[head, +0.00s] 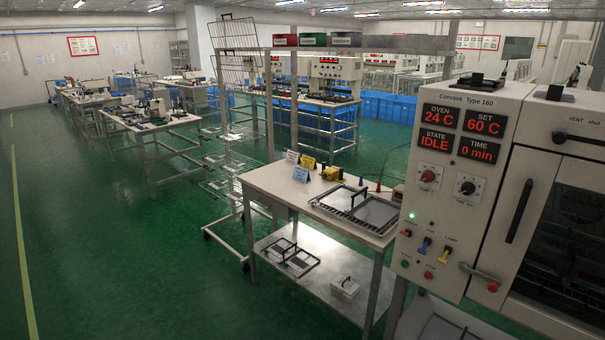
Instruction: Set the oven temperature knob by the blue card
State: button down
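The oven (455,225) stands at the right, labelled "Corvask Type 160". Its red displays read OVEN 24 C, SET 60 C (485,123), STATE IDLE and TIME 0 min. Below them are a red knob (427,176) and a black knob (467,187) on white dial plates; their markings are too small to read. A blue card (300,174) stands on the white table (275,184), with a yellow card (308,162) and a white card (292,157) close behind it. The writing on the cards is not legible. My gripper is not in view.
Several coloured switches and buttons (426,245) sit low on the oven panel. The oven door has a dark vertical handle (518,211). A tray with a frame (358,208) lies on the table beside the oven. Open green floor (110,250) lies at the left.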

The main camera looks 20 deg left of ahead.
aim_at(429, 176)
jog(key=i+j+u, duration=0.35)
jog(key=j, duration=0.25)
jog(key=i+j+u, duration=0.35)
jog(key=i, duration=0.25)
jog(key=j, duration=0.1)
